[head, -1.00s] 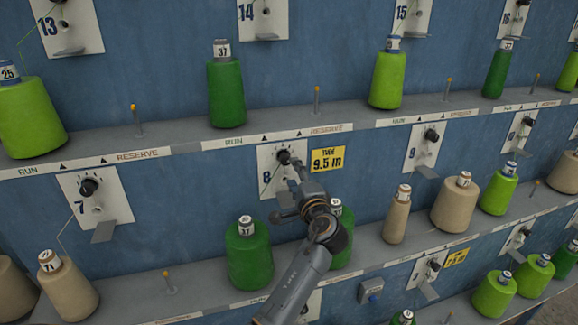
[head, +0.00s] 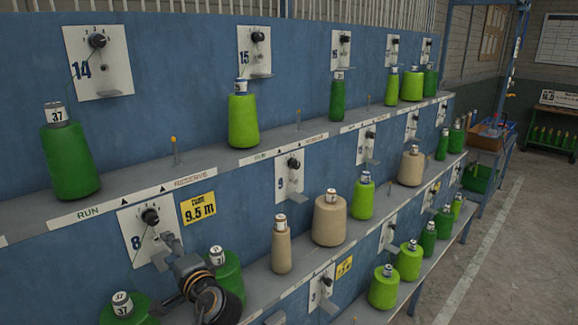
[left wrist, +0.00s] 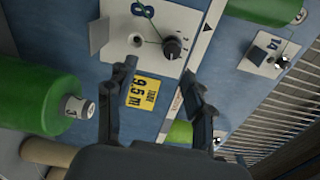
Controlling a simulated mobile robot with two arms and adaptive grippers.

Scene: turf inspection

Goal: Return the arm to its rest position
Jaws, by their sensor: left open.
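My left gripper (head: 170,246) is in front of the white number 8 panel (head: 128,230), low and left in the head view. In the left wrist view its two fingers (left wrist: 160,82) are spread apart with nothing between them. The panel's black knob (head: 150,216) is just above and left of the fingertips in the head view. In the left wrist view the knob (left wrist: 172,47) is beyond the fingers and apart from them. My wrist partly hides a dark green cone (head: 229,270) on the lower shelf. My right gripper is not in view.
A yellow 9.5 m tag (head: 198,208) is beside the panel. Green and beige yarn cones, such as a beige cone (head: 329,222), stand along the shelves close to my arm. The floor (head: 500,255) at the right has open room.

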